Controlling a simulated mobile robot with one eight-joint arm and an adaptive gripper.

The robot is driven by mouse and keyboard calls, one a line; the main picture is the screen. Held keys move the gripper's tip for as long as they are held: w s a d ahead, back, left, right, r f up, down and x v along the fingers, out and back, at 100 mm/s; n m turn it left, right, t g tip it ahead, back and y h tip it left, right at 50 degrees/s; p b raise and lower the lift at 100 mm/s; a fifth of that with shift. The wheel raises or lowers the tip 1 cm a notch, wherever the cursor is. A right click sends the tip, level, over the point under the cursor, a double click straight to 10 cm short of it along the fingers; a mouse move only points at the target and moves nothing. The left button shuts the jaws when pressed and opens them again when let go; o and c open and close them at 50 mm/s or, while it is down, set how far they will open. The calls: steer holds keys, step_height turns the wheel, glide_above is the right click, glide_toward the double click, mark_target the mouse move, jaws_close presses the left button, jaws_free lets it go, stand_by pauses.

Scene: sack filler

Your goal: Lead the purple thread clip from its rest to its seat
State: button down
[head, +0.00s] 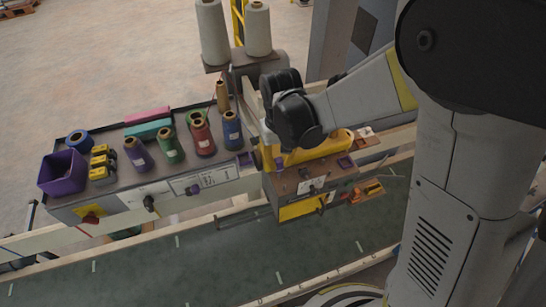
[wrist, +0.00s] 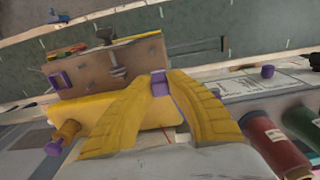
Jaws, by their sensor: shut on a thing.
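My gripper (wrist: 161,76) has its two yellow fingers closed on the purple thread clip (wrist: 161,86), which shows between the fingertips. The tips are beside the right end of the brown box front in the wrist view. A square purple fitting (wrist: 60,80) is on that box's left end; it also shows in the head view (head: 345,162). I cannot tell whether it is the seat or the rest. Whether that is the held clip is unclear.
The brown box (head: 298,180) stands by the green conveyor belt (head: 220,255). Left of it, a grey bench top holds several thread spools (head: 201,136), a purple bin (head: 62,172) and yellow parts (head: 102,165). Tall cream cones (head: 212,32) stand behind. A purple knob (wrist: 267,71) is on the bench front.

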steer(key=shift+s+d+f, duration=0.25)
steer(key=shift+d+f, duration=0.25)
steer(key=shift+f+b, duration=2.35)
steer(key=shift+b, duration=0.15)
